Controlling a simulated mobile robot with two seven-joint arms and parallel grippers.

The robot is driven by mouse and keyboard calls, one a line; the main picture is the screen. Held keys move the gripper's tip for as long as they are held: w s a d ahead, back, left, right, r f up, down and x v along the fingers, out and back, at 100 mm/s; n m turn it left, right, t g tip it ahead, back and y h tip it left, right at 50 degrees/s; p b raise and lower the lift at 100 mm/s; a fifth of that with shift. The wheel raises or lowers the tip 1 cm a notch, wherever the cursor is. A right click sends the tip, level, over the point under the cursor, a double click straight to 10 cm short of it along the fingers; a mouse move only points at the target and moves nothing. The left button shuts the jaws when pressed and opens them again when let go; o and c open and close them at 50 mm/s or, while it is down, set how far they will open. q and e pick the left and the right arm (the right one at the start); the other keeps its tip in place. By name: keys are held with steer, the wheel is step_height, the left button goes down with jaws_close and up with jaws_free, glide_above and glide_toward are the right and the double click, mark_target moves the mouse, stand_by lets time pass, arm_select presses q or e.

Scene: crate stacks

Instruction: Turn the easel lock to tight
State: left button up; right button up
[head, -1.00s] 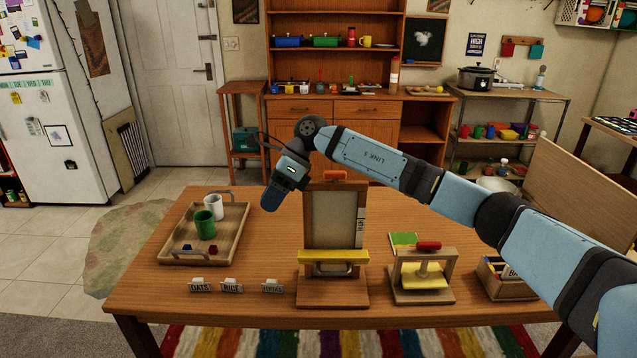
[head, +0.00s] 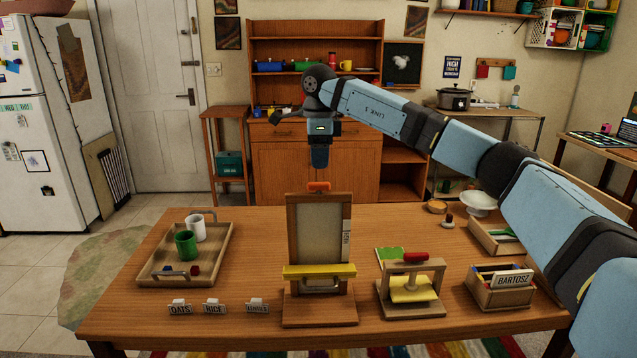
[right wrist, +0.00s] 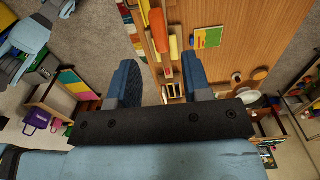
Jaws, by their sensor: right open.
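The easel (head: 291,222) stands upright on the wooden table, with a grey panel and a yellow bar (head: 320,271) across its lower front. Its orange lock (head: 318,187) sits on the top edge; I cannot read its setting. My right gripper (head: 320,160) points down just above the lock in the head view, apart from it. In the right wrist view the gripper (right wrist: 160,85) has its two fingers wide apart with nothing between them. My left gripper is not in view.
A wooden tray (head: 160,262) with green and white mugs is at the left. Small label stands (head: 214,308) are front left. A press with a red handle (head: 416,258) and a wooden box (head: 500,298) are at the right. The table behind the tray is clear.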

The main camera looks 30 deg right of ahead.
mark_target(319, 183)
step_height(319, 183, down, 6)
steer(key=shift+f, duration=0.15)
steer(key=shift+c, duration=0.3)
jaws_close()
